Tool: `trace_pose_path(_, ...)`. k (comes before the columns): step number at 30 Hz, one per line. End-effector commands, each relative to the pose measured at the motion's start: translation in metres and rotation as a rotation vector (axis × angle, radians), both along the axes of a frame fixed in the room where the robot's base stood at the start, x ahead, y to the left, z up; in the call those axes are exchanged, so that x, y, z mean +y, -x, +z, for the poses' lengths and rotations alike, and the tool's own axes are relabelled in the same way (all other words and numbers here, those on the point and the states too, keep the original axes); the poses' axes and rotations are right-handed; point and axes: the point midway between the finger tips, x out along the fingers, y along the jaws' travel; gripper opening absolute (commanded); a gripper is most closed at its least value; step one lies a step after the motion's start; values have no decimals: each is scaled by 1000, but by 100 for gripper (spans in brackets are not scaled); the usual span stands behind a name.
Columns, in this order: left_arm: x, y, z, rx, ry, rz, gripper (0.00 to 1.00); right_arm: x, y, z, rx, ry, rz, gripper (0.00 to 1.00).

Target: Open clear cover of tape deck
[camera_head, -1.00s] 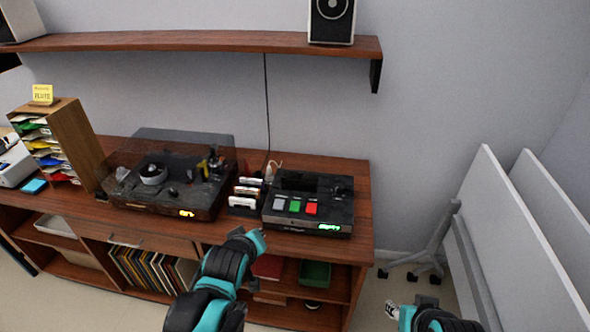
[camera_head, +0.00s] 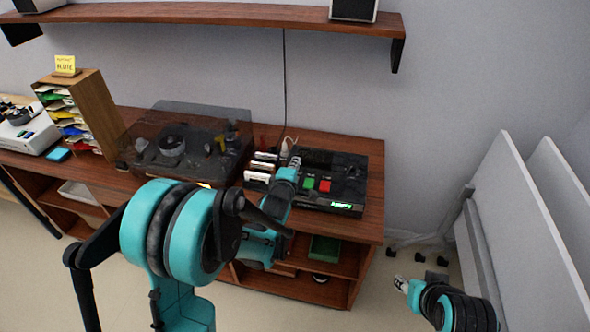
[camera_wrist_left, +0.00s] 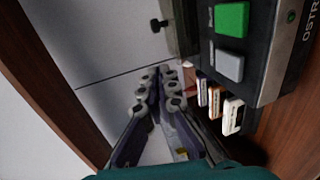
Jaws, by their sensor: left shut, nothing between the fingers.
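The tape deck (camera_head: 348,194) is a dark box on the wooden cabinet, with green and red buttons and a lit green display. Its cover area (camera_head: 325,160) lies at the back of the top, dark and hard to make out; I cannot see a gap under it. My left gripper (camera_head: 294,163) is shut and empty at the deck's left side, hiding its left button. In the left wrist view, the shut fingers (camera_wrist_left: 160,75) point past the deck's side (camera_wrist_left: 262,75), beside the grey button (camera_wrist_left: 229,65). My right gripper (camera_head: 400,283) is low at right, too small to read.
Cassettes (camera_head: 258,177) stand left of the deck, close to my left gripper; they also show in the left wrist view (camera_wrist_left: 232,117). A turntable under a smoky lid (camera_head: 190,115) is further left. A shelf (camera_head: 220,17) runs above. White panels (camera_head: 505,215) stand at right.

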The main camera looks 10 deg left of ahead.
Motion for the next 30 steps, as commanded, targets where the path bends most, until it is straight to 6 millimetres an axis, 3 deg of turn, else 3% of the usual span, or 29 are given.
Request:
trace_pose_path(6,1,-46,-15,0,1,0,0,0,0,-16,0,0,0,40)
trace_pose_path(12,-19,-67,-20,0,-1,-2,0,0,0,-25,0,0,0,40)
trace_pose_path(30,-27,-76,-19,4,-1,0,0,0,0,-27,0,0,0,40)
